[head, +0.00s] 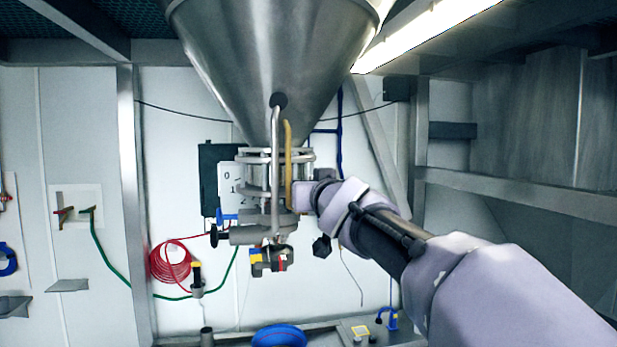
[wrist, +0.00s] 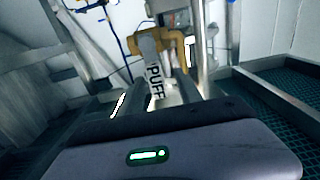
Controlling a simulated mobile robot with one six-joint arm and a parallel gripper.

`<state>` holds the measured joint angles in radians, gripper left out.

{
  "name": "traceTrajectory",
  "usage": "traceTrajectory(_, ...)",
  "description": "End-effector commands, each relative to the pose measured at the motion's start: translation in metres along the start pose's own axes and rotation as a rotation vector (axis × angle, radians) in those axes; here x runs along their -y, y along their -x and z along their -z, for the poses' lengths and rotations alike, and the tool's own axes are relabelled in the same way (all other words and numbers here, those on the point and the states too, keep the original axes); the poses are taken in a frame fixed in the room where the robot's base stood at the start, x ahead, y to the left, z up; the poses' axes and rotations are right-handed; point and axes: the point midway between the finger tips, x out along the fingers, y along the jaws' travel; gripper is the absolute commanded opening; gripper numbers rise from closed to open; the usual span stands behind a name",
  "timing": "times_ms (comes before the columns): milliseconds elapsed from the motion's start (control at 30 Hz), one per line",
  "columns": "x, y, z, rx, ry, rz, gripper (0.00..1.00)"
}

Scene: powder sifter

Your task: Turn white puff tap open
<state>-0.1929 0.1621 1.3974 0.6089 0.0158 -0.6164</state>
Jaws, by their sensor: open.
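The white puff tap handle (wrist: 154,78), marked PUFF, shows in the wrist view just ahead of my gripper (wrist: 162,90). The handle points toward the camera and lies between the dark fingers, which are open around it. I cannot tell whether either finger touches it. A yellow-brown pipe (wrist: 186,48) bends around behind the handle. In the head view my gripper (head: 306,194) reaches in from the right beside the metal assembly under the hopper, and the tap handle cannot be made out there.
A large steel hopper cone (head: 275,70) hangs above. A vertical steel pipe (head: 275,170) and the yellow pipe (head: 288,160) stand close to my gripper. A lower valve (head: 272,262) sits beneath. A red hose coil (head: 170,262) hangs left. The wall side to the right is fairly open.

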Motion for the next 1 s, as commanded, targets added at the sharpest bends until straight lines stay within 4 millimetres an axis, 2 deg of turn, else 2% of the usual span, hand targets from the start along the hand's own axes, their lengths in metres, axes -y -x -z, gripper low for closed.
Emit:
traceTrajectory(367, 0.0016, -0.0020, -0.0005, 0.000, 0.000, -0.001, 0.42)
traceTrajectory(467, 0.0015, -0.0020, -0.0005, 0.000, 0.000, -0.001, 0.26)
traceTrajectory(600, 0.0015, -0.0020, -0.0006, 0.000, 0.000, -0.001, 0.00)
traceTrajectory(1000, 0.0014, -0.0022, -0.0009, 0.001, 0.000, -0.001, 0.00)
